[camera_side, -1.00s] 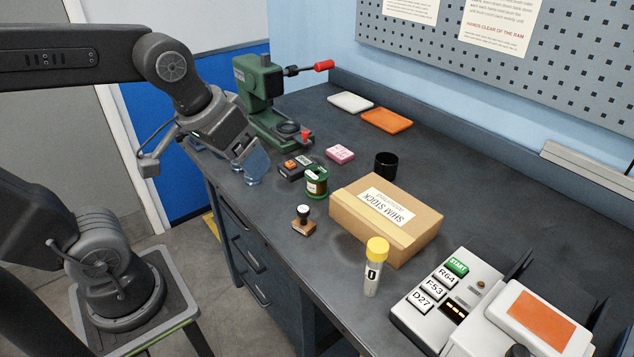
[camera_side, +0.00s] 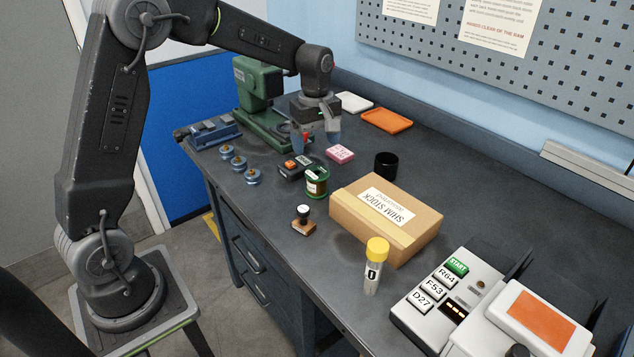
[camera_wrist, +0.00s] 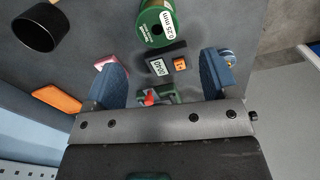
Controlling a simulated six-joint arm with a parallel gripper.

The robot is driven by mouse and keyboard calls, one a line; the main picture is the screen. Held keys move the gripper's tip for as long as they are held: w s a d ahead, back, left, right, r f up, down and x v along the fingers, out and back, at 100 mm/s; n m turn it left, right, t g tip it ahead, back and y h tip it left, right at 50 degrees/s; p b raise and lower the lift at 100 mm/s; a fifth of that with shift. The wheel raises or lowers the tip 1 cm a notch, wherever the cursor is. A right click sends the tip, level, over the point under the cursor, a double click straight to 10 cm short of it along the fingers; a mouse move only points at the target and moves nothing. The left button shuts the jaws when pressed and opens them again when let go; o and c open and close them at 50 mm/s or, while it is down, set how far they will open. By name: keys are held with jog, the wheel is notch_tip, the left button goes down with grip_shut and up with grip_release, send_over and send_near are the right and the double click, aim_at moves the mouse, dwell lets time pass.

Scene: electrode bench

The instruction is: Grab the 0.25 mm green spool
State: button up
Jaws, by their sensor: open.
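My gripper (camera_side: 318,138) hangs above the bench behind the spool, near the green press. In the wrist view my gripper (camera_wrist: 160,82) has its two blue fingers wide apart with nothing held between them. The spool lies beyond the fingertips, apart from them.
A small dark meter with an orange button (camera_side: 291,167) sits close beside the spool. The pink block (camera_side: 340,154), black cup (camera_side: 386,165), SHIM STOCK box (camera_side: 388,225) and wooden stamp (camera_side: 303,220) are around it. The green press (camera_side: 258,90) stands behind.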

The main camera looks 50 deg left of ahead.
aim_at(317, 172)
notch_tip(317, 172, down, 7)
jog(key=shift+f, duration=0.2)
jog(key=shift+w+f, duration=0.15)
jog(key=shift+f, duration=1.15)
jog(key=shift+w+f, duration=0.1)
jog(key=shift+f, duration=1.15)
jog(key=c, duration=1)
jog(key=shift+c, duration=0.6)
jog(key=shift+r, duration=0.1)
